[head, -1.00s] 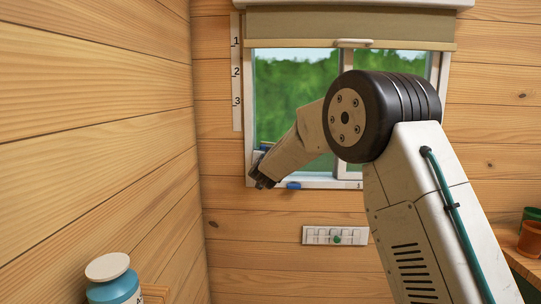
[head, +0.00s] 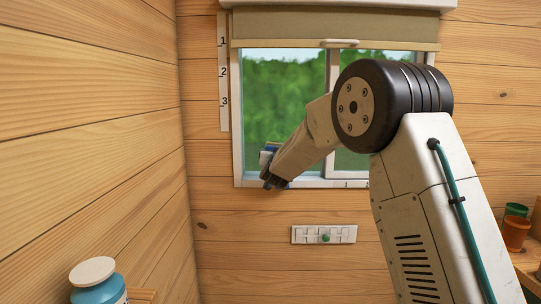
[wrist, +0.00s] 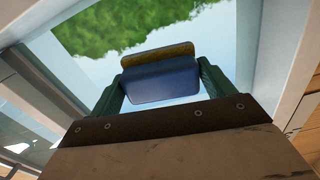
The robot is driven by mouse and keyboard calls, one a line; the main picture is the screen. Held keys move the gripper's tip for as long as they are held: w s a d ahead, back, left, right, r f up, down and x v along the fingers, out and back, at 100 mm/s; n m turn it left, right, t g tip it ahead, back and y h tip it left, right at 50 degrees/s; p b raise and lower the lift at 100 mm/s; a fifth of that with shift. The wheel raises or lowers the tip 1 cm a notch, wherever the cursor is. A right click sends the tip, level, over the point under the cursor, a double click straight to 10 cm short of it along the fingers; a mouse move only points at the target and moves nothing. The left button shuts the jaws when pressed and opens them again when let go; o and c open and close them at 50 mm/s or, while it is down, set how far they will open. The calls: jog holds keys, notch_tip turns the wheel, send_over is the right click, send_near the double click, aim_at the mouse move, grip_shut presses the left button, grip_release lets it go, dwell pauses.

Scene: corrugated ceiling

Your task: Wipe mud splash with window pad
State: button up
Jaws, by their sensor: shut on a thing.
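The window pad (wrist: 165,85) shows in the wrist view as a blue block with a yellowish-brown layer along its far edge. My gripper (wrist: 160,80) is shut on it, with a green finger on each side. In the head view my gripper (head: 272,178) is at the lower left corner of the window (head: 270,100), and a bit of the pad's blue shows beside it. I cannot tell whether the pad touches the glass. No mud splash is discernible; my arm covers part of the panes.
A blind (head: 290,25) hangs over the window top. A numbered strip (head: 223,75) is left of the frame. A white panel with a green knob (head: 325,238) is below. A blue jar (head: 97,285) stands lower left, and pots (head: 515,230) stand at right.

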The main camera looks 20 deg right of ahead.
aim_at(274, 142)
jog(key=shift+s+d+r, duration=0.65)
jog(key=shift+d+r, duration=0.3)
jog(key=shift+d, duration=1.25)
jog(key=shift+w+a, duration=0.55)
jog(key=shift+a, duration=1.2)
jog(key=shift+w+a, duration=0.6)
jog(key=shift+a, duration=1.15)
jog(key=shift+w+a, duration=0.55)
jog(key=shift+a, duration=1.2)
jog(key=shift+s+r, duration=0.1)
jog(key=shift+r, duration=0.65)
jog(key=shift+s+d+r, duration=0.1)
jog(key=shift+s+d, duration=0.15)
jog(key=shift+d, duration=0.65)
jog(key=shift+s+d+f, duration=0.1)
jog(key=shift+s+d, duration=0.15)
jog(key=shift+d, duration=0.6)
jog(key=shift+s+d+r, duration=0.1)
jog(key=shift+s+d, duration=0.15)
jog(key=shift+d, duration=0.65)
jog(key=d, duration=0.1)
jog(key=s+d, duration=0.1)
jog(key=d, duration=0.1)
jog(key=s+d, duration=0.1)
jog(key=d, duration=0.1)
jog(key=shift+v, duration=3)
